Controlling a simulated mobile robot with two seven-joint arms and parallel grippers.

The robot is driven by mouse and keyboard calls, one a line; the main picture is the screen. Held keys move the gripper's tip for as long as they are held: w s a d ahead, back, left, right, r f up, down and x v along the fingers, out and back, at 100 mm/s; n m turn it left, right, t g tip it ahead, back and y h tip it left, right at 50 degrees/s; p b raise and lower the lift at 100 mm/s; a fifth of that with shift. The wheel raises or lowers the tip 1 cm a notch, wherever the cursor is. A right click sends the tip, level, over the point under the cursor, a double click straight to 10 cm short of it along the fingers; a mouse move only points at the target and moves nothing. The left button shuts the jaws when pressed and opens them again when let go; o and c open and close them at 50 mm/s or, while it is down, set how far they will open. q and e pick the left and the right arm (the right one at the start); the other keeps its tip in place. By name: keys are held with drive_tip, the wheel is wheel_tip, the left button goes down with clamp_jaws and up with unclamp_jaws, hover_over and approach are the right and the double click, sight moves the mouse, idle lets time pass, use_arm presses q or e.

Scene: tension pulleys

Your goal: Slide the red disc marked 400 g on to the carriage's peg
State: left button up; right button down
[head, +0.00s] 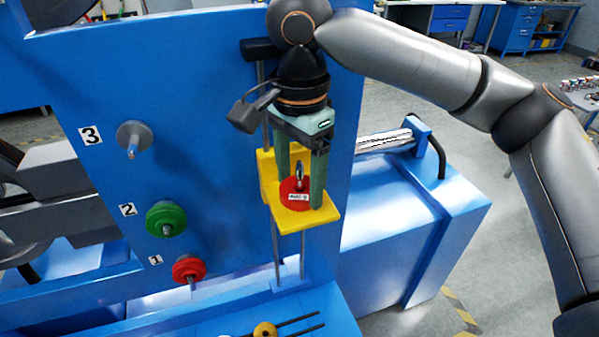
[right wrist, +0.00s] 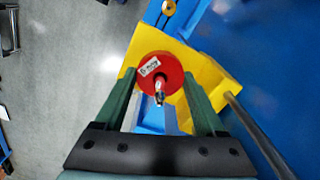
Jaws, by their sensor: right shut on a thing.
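The red disc (head: 289,187) has a white label that seems to read 400 g. It sits around the metal peg (head: 299,171) of the yellow carriage (head: 322,213), and the peg's tip stands out above it. The disc looks flat and low against the carriage plate; I cannot tell if it touches. My right gripper (head: 299,194) points down with its green fingers on either side of the disc, shut on it. The right wrist view shows the disc (right wrist: 149,80) between the fingers, with the peg tip (right wrist: 159,97) through its middle. My left gripper is not in view.
The blue panel (head: 215,110) carries numbered pegs: 3 is a bare grey peg (head: 133,136), 2 holds a green disc (head: 166,219), 1 holds a red disc (head: 189,268). Vertical guide rods (head: 276,255) run below the carriage. A yellow wheel (head: 265,330) is at the bottom.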

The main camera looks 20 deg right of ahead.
drive_tip(key=shift+f, duration=0.25)
drive_tip(key=shift+f, duration=0.1)
idle(0.3)
unclamp_jaws()
idle(0.4)
